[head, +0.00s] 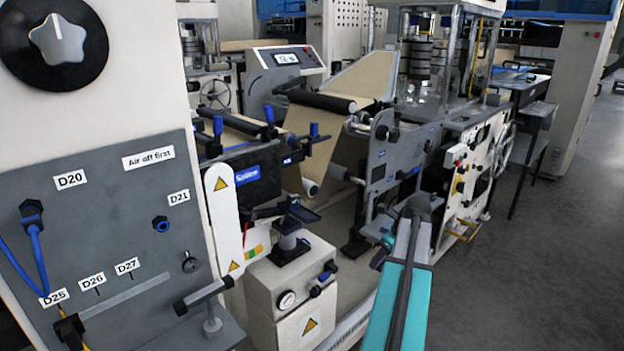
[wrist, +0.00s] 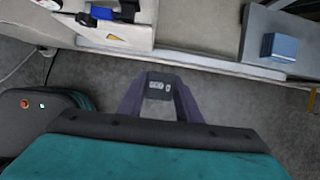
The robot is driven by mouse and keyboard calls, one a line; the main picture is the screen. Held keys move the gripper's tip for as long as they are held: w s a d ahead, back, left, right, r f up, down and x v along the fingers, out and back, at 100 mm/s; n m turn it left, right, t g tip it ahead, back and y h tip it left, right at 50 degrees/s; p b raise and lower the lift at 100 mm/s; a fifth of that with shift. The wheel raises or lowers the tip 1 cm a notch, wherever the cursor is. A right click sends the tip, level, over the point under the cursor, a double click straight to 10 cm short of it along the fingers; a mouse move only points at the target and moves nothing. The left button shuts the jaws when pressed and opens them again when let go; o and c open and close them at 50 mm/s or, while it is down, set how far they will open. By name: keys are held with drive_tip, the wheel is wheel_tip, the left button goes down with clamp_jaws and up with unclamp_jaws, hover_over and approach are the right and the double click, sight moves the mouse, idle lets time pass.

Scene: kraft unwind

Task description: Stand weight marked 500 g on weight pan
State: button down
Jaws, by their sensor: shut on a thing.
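My gripper (wrist: 158,100) is shut on a small dark weight (wrist: 159,87) in the wrist view. The weight has a pale label on its face, too small to read surely. In the head view my gripper (head: 418,206) is at the end of the teal arm, in front of the machine's grey side plate, and the weight cannot be made out clearly. I cannot identify the weight pan with certainty. A dark stepped fixture on a post (head: 291,240) stands on a cream box, to the left of my gripper and apart from it.
The cream box (head: 290,285) with a gauge stands left of my arm. A grey panel (head: 115,240) with labels and a blue hose fills the left. The grey side plate (head: 402,158) is behind my gripper. Open floor (head: 540,260) lies right. A blue block (wrist: 280,47) shows in the wrist view.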

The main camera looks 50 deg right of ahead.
drive_tip(key=shift+s+d, duration=0.15)
drive_tip(key=shift+s, duration=0.05)
drive_tip(key=shift+r, duration=0.2)
drive_tip(key=shift+w+r+p, duration=0.1)
drive_tip(key=shift+r+p, duration=0.1)
drive_tip(key=shift+p, duration=0.2)
drive_tip(key=w+a+r+y+p, duration=0.1)
drive_tip(key=w+a+r+p, duration=0.3)
drive_tip(key=r+p, duration=0.5)
drive_tip(key=w+a+r+y+p, duration=0.1)
drive_tip(key=w+a+r+p, duration=0.4)
drive_tip(key=w+r+p, duration=0.3)
drive_tip(key=w+a+r+p, duration=0.4)
drive_tip(key=w+r+p, duration=0.1)
drive_tip(key=r+p, duration=0.5)
drive_tip(key=shift+w+a+m+y+p, duration=0.2)
drive_tip(key=shift+w+m+y+p, duration=0.2)
drive_tip(key=shift+p, duration=0.45)
drive_tip(key=shift+f, duration=0.2)
drive_tip(key=shift+a+f+b, duration=0.3)
drive_tip(key=shift+f+b, duration=0.75)
drive_tip(key=shift+a+f+b, duration=0.25)
drive_tip(key=shift+f+b, duration=0.75)
drive_tip(key=shift+b, duration=0.05)
drive_tip(key=shift+a+f, duration=0.2)
drive_tip(key=shift+f, duration=0.55)
drive_tip(key=shift+a+f, duration=0.2)
drive_tip(key=shift+f, duration=0.5)
